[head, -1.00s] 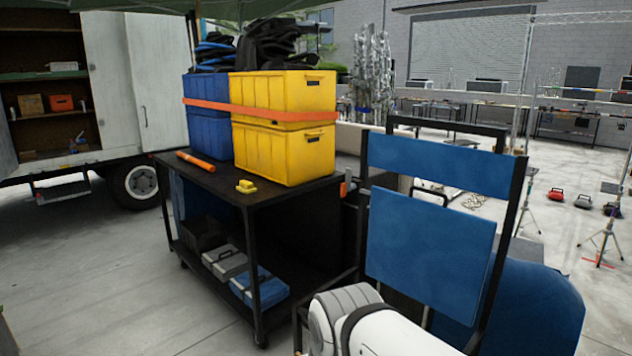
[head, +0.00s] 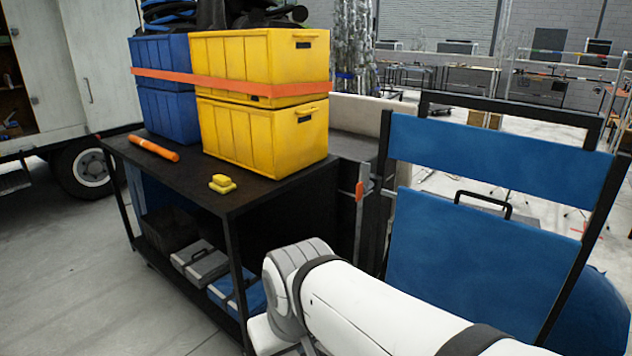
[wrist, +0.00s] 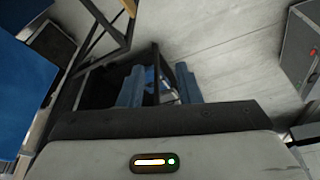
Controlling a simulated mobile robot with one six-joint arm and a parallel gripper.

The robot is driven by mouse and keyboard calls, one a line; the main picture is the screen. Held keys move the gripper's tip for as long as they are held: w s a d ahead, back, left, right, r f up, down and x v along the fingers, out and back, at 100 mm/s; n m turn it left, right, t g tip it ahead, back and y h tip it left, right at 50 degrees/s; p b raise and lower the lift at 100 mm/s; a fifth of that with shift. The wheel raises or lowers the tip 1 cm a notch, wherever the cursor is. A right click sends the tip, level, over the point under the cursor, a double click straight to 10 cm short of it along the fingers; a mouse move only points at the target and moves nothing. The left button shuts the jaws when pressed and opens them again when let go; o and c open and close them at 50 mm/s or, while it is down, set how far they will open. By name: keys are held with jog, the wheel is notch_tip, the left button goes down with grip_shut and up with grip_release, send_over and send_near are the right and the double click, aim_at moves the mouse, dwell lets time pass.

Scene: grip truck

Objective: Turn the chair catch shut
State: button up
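The tall folding chair, with a black frame and blue panels (head: 497,157), stands at the right in the head view. My white arm crosses in front of its lower part. I cannot make out the chair catch for certain. A small orange-red piece on a grey upright (head: 360,190) shows just left of the chair, but I cannot tell whether it is the catch. In the wrist view my gripper (wrist: 159,88) shows two blue fingers apart, with no held object clear between them. In the head view the gripper is hidden.
A black cart (head: 262,197) stands left of the chair. It bears yellow crates (head: 262,135), blue crates (head: 168,112), an orange tube (head: 154,149) and a small yellow block (head: 222,184). Its lower shelf holds cases. Floor at lower left is clear. A grey case (wrist: 300,50) shows in the wrist view.

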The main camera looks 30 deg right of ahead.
jog(key=shift+s, duration=0.1)
jog(key=n+t+h+b, duration=0.4)
jog(key=n+h+b, duration=1.1)
jog(key=n, duration=0.7)
send_near(357, 188)
jog(key=w+d+f+h+p, duration=0.1)
jog(key=w+d+p, duration=0.1)
jog(key=d, duration=0.1)
jog(key=shift+n+h, duration=0.3)
jog(key=p+x, duration=0.1)
jog(key=x, duration=0.5)
jog(key=shift+w+d+f, duration=0.1)
jog(key=shift+d, duration=0.1)
jog(key=shift+w+d, duration=0.2)
jog(key=shift+d, duration=0.4)
jog(key=shift+c, duration=0.5)
grip_shut()
